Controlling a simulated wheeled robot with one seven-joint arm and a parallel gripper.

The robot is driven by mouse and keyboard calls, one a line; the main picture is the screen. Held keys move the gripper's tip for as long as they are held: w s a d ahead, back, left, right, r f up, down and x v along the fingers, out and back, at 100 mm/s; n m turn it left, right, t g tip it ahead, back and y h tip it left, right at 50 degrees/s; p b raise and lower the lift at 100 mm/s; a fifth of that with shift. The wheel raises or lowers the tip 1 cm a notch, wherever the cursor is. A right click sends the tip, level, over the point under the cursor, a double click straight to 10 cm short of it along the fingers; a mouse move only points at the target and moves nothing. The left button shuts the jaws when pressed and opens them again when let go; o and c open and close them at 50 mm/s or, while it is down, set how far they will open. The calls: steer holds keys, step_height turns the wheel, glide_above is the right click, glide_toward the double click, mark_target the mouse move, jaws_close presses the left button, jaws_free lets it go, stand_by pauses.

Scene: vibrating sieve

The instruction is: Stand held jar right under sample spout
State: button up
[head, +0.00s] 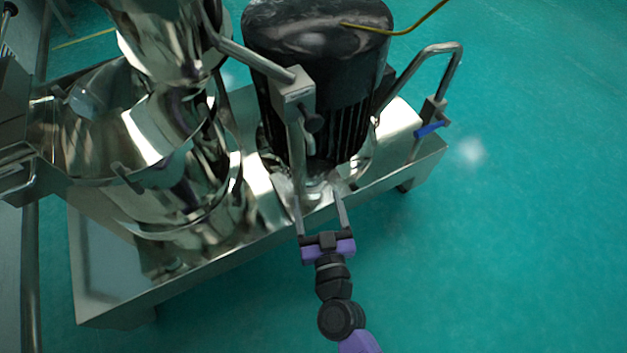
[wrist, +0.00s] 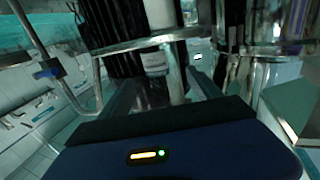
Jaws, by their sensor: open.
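My gripper (head: 318,193) is open, its two fingers reaching over the edge of the steel base. A small pale, clear-looking jar (head: 317,186) appears to stand upright on the base between or just beyond the fingertips. It also shows in the wrist view (wrist: 154,64), partly behind a vertical metal pipe. The sample spout (head: 296,140) appears to be this steel pipe, coming down from a square valve block (head: 293,90). Its lower end is close to the jar, left of it in the head view. I cannot tell whether the jar is exactly beneath the outlet.
A black finned motor (head: 318,60) stands close behind the jar. The polished sieve body (head: 165,150) is at left. A bent pipe with a blue-handled valve (head: 430,129) rises at the base's right end. The green floor (head: 520,230) is clear at right.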

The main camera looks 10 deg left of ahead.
steer(key=shift+v, duration=1.95)
steer(key=s+d+r+m+h, duration=0.1)
steer(key=s+d+r+h, duration=0.1)
steer(key=s+d, duration=1.15)
steer(key=s+d+r+m+g+h, duration=0.1)
steer(key=s+d+r, duration=0.3)
steer(key=s+r, duration=0.2)
steer(key=s+d+r+m+g+h, duration=0.1)
steer(key=s+d+r, duration=0.3)
steer(key=s, duration=0.5)
steer(key=shift+r+g+h, duration=0.3)
steer(key=shift+r+h, duration=0.2)
steer(key=shift+r, duration=0.35)
steer(key=shift+s, duration=0.15)
